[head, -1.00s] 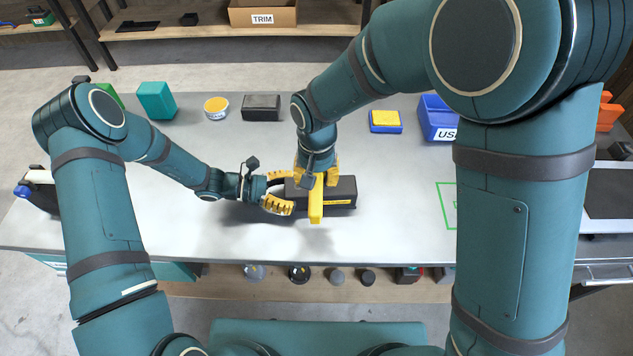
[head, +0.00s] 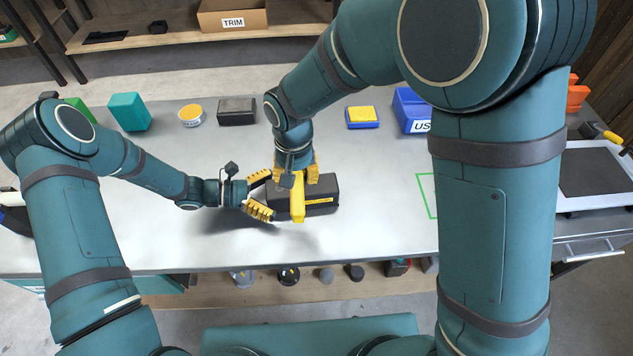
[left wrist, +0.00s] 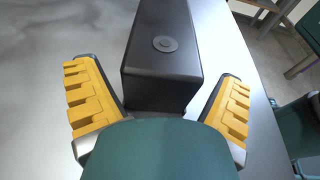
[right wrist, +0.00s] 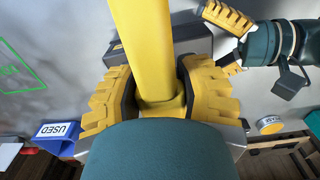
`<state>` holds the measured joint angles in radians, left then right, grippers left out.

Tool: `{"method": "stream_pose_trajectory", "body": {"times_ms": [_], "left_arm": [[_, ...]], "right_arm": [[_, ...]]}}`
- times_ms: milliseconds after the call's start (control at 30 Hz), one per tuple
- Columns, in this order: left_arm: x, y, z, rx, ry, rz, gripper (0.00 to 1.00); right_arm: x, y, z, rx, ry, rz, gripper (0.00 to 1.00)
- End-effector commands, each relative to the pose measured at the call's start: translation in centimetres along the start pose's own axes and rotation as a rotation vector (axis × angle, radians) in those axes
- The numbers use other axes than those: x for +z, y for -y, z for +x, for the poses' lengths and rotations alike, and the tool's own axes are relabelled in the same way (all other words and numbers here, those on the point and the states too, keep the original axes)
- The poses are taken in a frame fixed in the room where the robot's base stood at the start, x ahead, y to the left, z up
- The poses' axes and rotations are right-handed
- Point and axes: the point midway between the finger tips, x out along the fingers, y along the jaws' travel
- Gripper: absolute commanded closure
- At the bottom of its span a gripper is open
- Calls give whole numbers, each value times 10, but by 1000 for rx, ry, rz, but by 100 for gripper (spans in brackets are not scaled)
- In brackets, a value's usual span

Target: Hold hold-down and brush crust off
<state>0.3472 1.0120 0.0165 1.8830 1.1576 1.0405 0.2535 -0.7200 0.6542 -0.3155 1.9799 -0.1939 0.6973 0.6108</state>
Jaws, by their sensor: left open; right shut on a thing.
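A black block (head: 322,193) with a yellow strip lies on the grey table in the head view. Its end, with a round dark disc, fills the middle of the left wrist view (left wrist: 165,45). My left gripper (head: 258,194) is open at the block's left end; its fingers (left wrist: 160,112) stand on either side of that end, apart from its sides. My right gripper (head: 297,180) is over the block, shut on a yellow bar (head: 298,205), also seen in the right wrist view (right wrist: 145,45). The bar's junction with the block is hidden. I cannot make out the hold-down or crust clearly.
A yellow-handled tool (head: 600,132) lies by a dark-topped tray (head: 595,172) at the right. A blue bin (head: 411,108), a yellow-and-blue pad (head: 362,117), a dark box (head: 237,111), a round tub (head: 191,115) and a teal block (head: 129,111) line the back. The front table is clear.

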Motion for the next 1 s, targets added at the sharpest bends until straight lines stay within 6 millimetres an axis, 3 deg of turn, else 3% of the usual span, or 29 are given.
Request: {"method": "stream_pose_trajectory", "body": {"times_ms": [1000], "left_arm": [[12,0,-82,1,0,0,6]], "right_arm": [[0,0,-23,0,0,0,100]]}}
